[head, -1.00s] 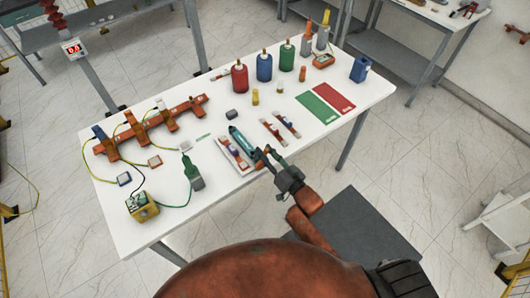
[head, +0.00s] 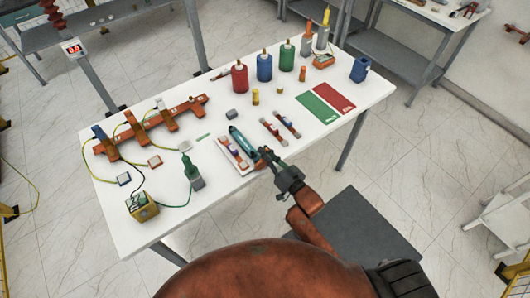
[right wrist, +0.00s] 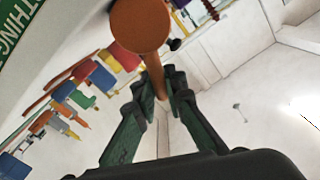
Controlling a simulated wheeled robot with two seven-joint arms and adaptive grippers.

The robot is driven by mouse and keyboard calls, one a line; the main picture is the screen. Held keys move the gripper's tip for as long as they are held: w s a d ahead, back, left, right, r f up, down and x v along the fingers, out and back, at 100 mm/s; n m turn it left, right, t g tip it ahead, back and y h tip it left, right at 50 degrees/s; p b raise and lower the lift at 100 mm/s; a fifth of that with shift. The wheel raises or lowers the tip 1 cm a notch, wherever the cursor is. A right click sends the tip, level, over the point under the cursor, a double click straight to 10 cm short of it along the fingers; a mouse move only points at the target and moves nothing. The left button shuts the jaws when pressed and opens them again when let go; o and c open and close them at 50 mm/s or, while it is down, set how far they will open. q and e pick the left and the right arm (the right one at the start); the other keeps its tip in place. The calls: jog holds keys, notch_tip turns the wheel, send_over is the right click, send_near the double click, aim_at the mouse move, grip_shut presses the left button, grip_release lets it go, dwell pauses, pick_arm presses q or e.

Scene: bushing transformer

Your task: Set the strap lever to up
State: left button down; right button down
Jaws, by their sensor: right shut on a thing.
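In the right wrist view, a thin orange-brown stem with a round brown end (right wrist: 140,24), which I take as the strap lever, runs between the fingertips of my right gripper (right wrist: 163,88). The green fingers are shut on the stem. In the head view my right gripper (head: 265,154) is at the right end of a white board (head: 243,171) near the table's front edge. A teal cylinder (head: 242,142) lies on or beside this board, left of the fingers. The lever is too small and covered to make out in the head view. My left gripper is not in view.
Two red-and-white pieces (head: 281,124) lie just behind the gripper. Red (head: 240,78), blue (head: 264,67) and green bottles (head: 286,56) stand at the back. A brown rack (head: 150,127) with cables is at the left.

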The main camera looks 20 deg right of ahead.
jog(key=shift+d+m+p, duration=0.15)
jog(key=shift+m+p, duration=0.25)
jog(key=shift+p, duration=0.15)
jog(key=shift+w+d+f+m, duration=0.1)
jog(key=shift+w+d+m, duration=0.05)
jog(key=shift+m, duration=0.15)
jog(key=c, duration=2)
grip_release()
jog(key=shift+o, duration=0.2)
jog(key=shift+s+d+f, duration=0.1)
jog(key=shift+s+d, duration=0.05)
jog(key=shift+s, duration=0.15)
jog(key=v, duration=1.1)
jog(key=shift+s, duration=0.2)
